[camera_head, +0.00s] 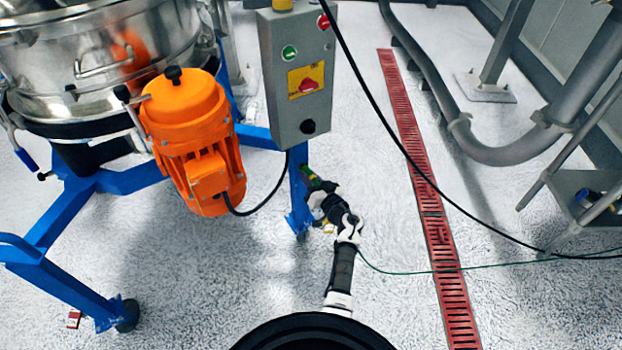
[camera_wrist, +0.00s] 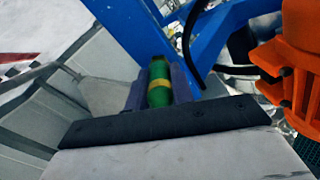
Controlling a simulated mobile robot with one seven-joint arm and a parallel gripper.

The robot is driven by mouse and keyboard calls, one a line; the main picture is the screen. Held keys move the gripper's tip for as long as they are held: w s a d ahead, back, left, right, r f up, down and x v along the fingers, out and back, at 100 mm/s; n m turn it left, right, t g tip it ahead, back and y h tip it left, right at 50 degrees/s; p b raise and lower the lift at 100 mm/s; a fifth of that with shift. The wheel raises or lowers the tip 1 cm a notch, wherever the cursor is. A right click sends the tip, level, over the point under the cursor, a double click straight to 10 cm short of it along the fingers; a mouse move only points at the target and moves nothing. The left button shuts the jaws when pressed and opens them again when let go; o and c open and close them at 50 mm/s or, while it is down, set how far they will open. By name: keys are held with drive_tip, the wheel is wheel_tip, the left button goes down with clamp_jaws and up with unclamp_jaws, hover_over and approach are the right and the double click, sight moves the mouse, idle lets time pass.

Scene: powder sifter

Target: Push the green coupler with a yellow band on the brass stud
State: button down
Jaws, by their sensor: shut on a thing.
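The green coupler with a yellow band (camera_wrist: 159,82) is between the two fingers of my gripper (camera_wrist: 160,94) in the wrist view. My gripper is shut on it. In the head view, a bit of the green coupler (camera_head: 311,178) shows at the tip of my gripper (camera_head: 318,188), close beside the blue leg under the control box. I cannot make out the brass stud in either view. A small yellowish spot shows below my gripper in the head view, too small to identify.
The grey control box (camera_head: 297,75) hangs above my gripper on the blue frame (camera_head: 299,195). An orange motor (camera_head: 195,140) stands to the left. A black cable crosses to the right, and a thin green cable (camera_head: 430,272) runs along the floor over the red drain grate (camera_head: 412,140).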

drive_tip(key=shift+w+a, duration=0.1)
drive_tip(key=shift+w, duration=0.05)
drive_tip(key=c, duration=1.1)
unclamp_jaws()
